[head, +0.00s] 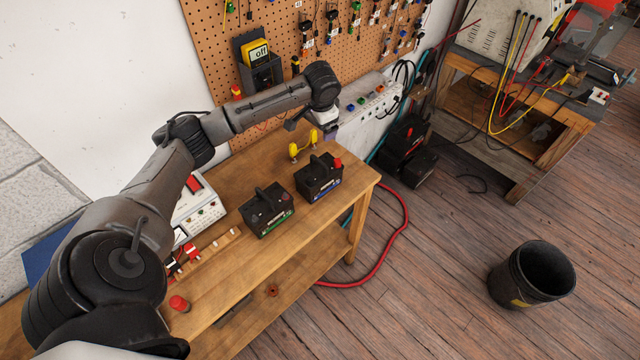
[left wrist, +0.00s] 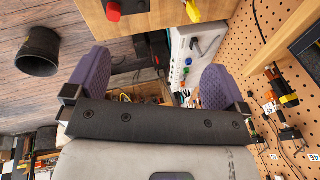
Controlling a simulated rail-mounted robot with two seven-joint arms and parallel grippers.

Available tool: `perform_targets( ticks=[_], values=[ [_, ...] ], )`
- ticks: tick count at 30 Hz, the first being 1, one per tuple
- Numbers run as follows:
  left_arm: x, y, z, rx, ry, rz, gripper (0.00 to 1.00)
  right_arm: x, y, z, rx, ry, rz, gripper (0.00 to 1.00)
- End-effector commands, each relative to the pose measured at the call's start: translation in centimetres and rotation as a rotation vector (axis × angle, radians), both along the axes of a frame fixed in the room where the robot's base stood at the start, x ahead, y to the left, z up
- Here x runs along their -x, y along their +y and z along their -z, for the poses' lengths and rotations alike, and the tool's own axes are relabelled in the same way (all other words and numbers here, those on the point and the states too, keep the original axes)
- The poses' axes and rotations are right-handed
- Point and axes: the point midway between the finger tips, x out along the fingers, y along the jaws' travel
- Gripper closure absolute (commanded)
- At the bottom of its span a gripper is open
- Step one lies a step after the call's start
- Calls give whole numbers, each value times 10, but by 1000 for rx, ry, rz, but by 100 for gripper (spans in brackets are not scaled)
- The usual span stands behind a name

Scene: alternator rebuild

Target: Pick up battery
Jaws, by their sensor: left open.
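Two black batteries with carry handles stand upright on the wooden workbench. One battery has a green-marked label (head: 267,212) and the other has a blue-marked label (head: 319,180), with a red cap at its corner. My left arm reaches over the bench from the left. Its gripper shows in the left wrist view (left wrist: 156,64), with two purple fingers spread wide and nothing between them. In the head view the hand is beyond the blue-marked battery, near the pegboard, and its fingers are mostly hidden. My right gripper is not in view.
A yellow-ended object (head: 302,145) stands behind the batteries. A meter unit (head: 199,208) and small parts sit at the bench's left. More black batteries (head: 416,167) are on the floor by the wall. A pegboard (head: 215,30) backs the bench; a black bucket (head: 532,275) stands right.

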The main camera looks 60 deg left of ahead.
Motion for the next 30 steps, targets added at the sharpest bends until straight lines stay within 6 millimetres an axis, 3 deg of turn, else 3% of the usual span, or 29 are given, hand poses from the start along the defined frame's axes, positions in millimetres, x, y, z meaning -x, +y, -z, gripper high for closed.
perform_targets(
  ticks=[3, 8, 11, 24, 30],
  values=[
    [11, 1, 20, 154, 72, -97, 0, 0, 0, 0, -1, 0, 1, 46],
    [17, -13, 24, 271, 108, -150, 0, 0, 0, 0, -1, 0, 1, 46],
    [19, -14, 30, 276, 113, -186, 0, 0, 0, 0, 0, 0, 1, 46],
    [18, -15, 97, 275, 109, -195, 0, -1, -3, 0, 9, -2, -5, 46],
    [18, -14, 109, 273, 108, -195, 0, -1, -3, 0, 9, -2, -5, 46]
  ],
)
